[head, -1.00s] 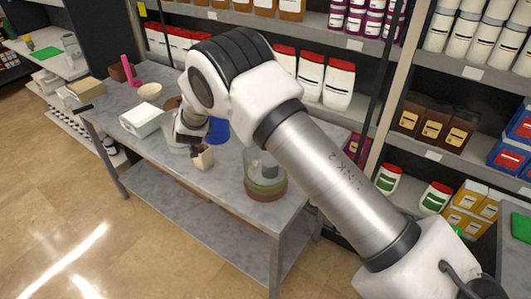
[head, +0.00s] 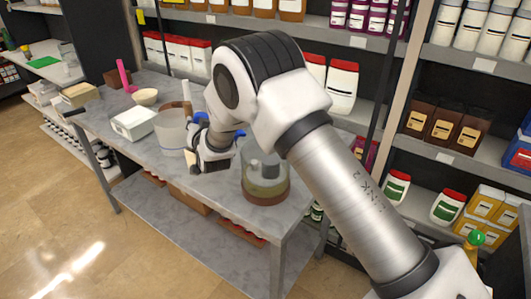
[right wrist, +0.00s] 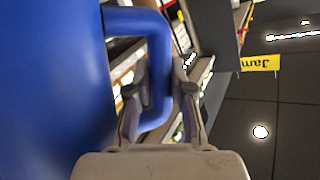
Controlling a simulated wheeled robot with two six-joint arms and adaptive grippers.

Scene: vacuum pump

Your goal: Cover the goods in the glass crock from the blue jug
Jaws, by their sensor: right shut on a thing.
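The glass crock (head: 266,187) stands near the right end of the grey table, with greenish and brown layers and a grey piece inside. My right gripper (head: 211,150) is left of the crock, above the table. It is shut on the handle of the blue jug (head: 240,134). In the head view my arm and gripper hide most of the jug; only small blue parts show. In the right wrist view the jug's blue body (right wrist: 50,80) fills the left side, and the fingers (right wrist: 160,110) straddle its handle (right wrist: 158,60). My left gripper is out of view.
A translucent pot (head: 172,132) stands left of the gripper, with a white box (head: 134,124) and cream bowl (head: 146,97) farther left. A small beige block (head: 193,167) is partly hidden by the gripper. Stocked shelves (head: 345,115) rise behind the table (head: 222,187).

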